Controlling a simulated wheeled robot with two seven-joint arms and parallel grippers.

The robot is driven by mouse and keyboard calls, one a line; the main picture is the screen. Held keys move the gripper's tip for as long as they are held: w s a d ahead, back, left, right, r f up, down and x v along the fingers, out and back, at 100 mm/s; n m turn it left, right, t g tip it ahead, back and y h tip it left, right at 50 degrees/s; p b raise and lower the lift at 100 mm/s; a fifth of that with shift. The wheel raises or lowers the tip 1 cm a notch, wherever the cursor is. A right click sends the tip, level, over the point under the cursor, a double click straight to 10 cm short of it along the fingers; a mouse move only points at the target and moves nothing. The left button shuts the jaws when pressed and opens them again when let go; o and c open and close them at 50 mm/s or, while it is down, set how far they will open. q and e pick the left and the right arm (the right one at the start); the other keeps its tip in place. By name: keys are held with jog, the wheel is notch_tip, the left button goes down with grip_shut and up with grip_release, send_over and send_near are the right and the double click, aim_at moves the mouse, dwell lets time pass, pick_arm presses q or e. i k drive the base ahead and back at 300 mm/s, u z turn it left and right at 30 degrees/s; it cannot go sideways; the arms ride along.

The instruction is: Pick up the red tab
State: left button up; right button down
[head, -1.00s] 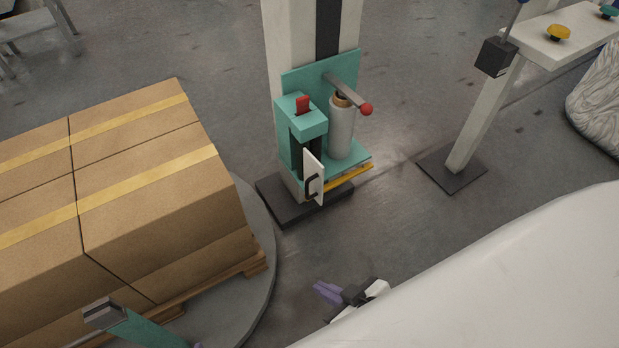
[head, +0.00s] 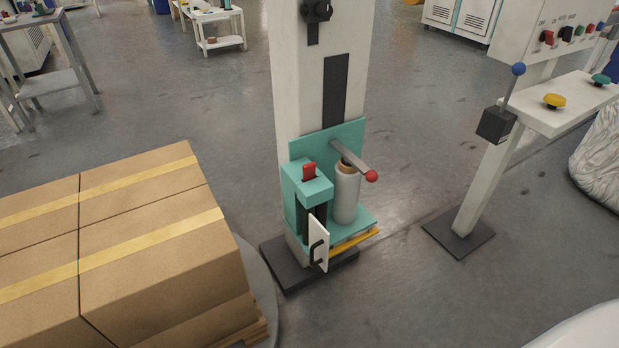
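The red tab (head: 309,172) stands upright out of the top of a teal block (head: 312,190) on the teal wrapping carriage (head: 298,149), which is mounted on a white column (head: 290,75). A white film roll (head: 347,196) stands to the tab's right, under a grey lever arm (head: 350,157) with a red ball end (head: 372,176). A white panel with a black handle (head: 317,245) hangs open below the block. Neither of my grippers shows in the head view.
A stack of taped cardboard boxes (head: 130,250) fills the left side on a pallet. A post with a control console (head: 560,105) and a blue-knobbed lever (head: 518,69) stands at the right. The floor (head: 420,300) between is clear.

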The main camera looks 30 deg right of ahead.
aim_at(308, 169)
jog(key=k, duration=0.5)
jog(key=z, duration=1.2)
jog(key=i, duration=0.9)
jog(key=u, duration=1.8)
